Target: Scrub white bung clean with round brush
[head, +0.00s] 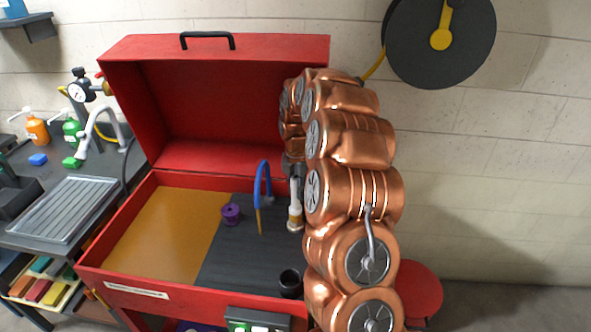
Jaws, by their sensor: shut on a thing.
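My gripper (293,172) hangs over the right side of the open red washer, partly hidden by my copper arm. It is shut on a slim pale thing with a tan lower end, which looks like the round brush (295,212); it points down, over or onto the dark grey part of the basin floor. I cannot tell whether its tip touches the floor. I cannot make out a white bung; my arm hides the right end of the basin. A purple spool-shaped piece (231,214) stands on the floor left of the gripper.
A blue hose (261,178) with a brass nozzle arches up left of my gripper. A black cup (290,283) stands at the front right. The red lid (215,100) stands open behind. The tan left floor (165,235) is clear. A sink counter (60,225) lies left.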

